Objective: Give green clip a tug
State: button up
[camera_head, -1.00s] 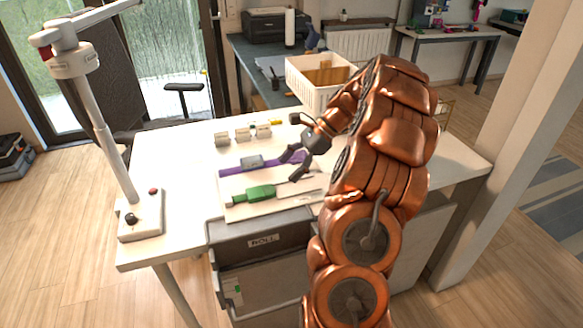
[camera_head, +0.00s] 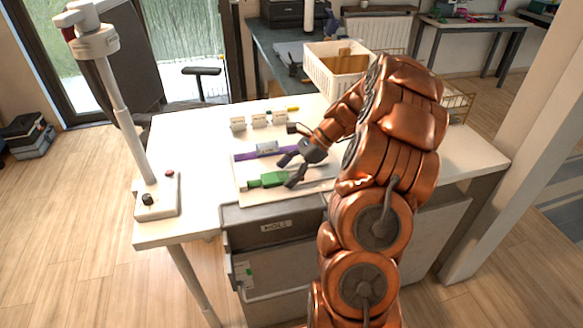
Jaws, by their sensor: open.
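The green clip (camera_head: 268,181) lies on a pale board (camera_head: 258,199) near the front of the white table. My gripper (camera_head: 287,170) is open, with its dark fingers just above and right of the clip. One finger appears close to the clip's right end; I cannot tell whether it touches. A purple strap (camera_head: 246,155) with a grey clip (camera_head: 267,148) lies behind the green clip, partly hidden by my gripper. The cord right of the green clip is partly covered by my gripper and arm.
Several small labelled blocks (camera_head: 259,121) stand at the back of the table. A white post with a base (camera_head: 157,196) stands at the left. A white crate (camera_head: 336,72) stands behind. Drawers (camera_head: 272,226) sit below the front edge.

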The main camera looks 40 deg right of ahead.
jog(key=c, duration=1.4)
jog(key=shift+d, duration=0.1)
dwell(0.3)
jog(key=shift+r+p, duration=0.1)
jog(key=shift+p, duration=0.35)
dwell(0.4)
jog(key=o, duration=1.7)
